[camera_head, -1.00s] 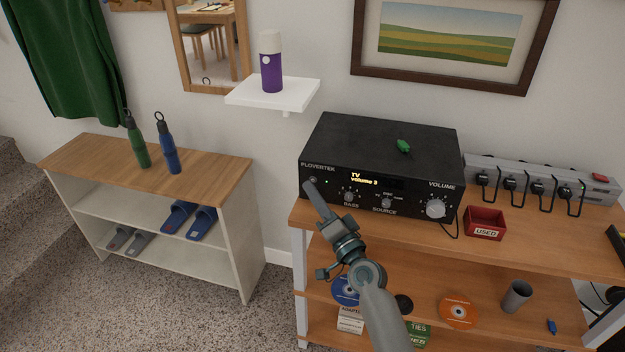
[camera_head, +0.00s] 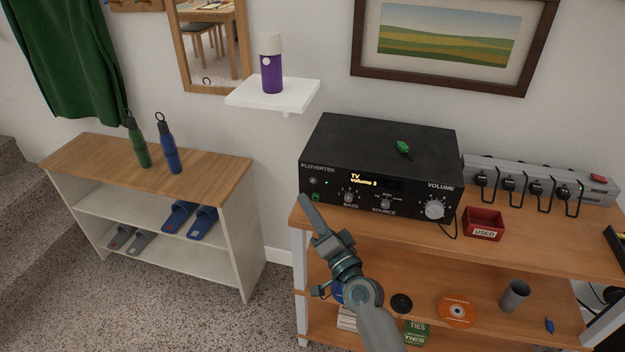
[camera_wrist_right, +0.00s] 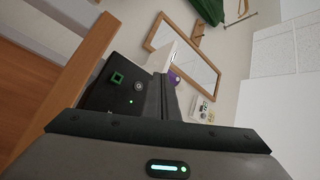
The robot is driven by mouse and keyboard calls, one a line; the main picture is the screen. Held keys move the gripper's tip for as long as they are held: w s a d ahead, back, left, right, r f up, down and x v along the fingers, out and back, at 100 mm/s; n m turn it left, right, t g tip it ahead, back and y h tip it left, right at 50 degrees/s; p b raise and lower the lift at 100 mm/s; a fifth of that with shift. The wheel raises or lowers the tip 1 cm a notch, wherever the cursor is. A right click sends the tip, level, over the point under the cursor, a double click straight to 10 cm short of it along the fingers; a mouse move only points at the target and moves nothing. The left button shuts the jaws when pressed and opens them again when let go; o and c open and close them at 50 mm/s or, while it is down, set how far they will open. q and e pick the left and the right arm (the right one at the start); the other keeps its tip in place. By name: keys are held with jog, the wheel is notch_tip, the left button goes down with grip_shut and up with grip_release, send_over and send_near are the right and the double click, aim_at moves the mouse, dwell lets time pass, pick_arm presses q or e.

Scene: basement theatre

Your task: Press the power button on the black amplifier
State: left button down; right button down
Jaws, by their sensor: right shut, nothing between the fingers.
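The black amplifier (camera_head: 385,142) stands on the wooden bench, its front facing me. Its display glows yellow and reads "TV volume 3". A green-rimmed square button (camera_head: 316,197) sits at the lower left of the front, below a round socket-like part (camera_head: 313,181); a small green light glows nearby. The button also shows in the right wrist view (camera_wrist_right: 117,78). My right gripper (camera_head: 305,199) is shut and empty. Its tips are just left of the button in the head view and look apart from it; the exact gap is unclear. My left gripper is out of view.
A green leaf-like object (camera_head: 403,147) lies on the amplifier. Right of it are a red "USED" tray (camera_head: 484,224) and a grey power strip (camera_head: 540,183) with several plugs. Left stand a shoe shelf (camera_head: 235,205) and a small wall shelf (camera_head: 300,95).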

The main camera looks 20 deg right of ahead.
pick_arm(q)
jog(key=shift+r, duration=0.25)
pick_arm(e)
jog(key=shift+s+a, duration=0.5)
jog(key=shift+s, duration=0.3)
pick_arm(q)
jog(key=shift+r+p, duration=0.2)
jog(key=shift+p, duration=0.15)
pick_arm(e)
jog(key=shift+s+a, duration=0.55)
jog(key=shift+s, duration=0.25)
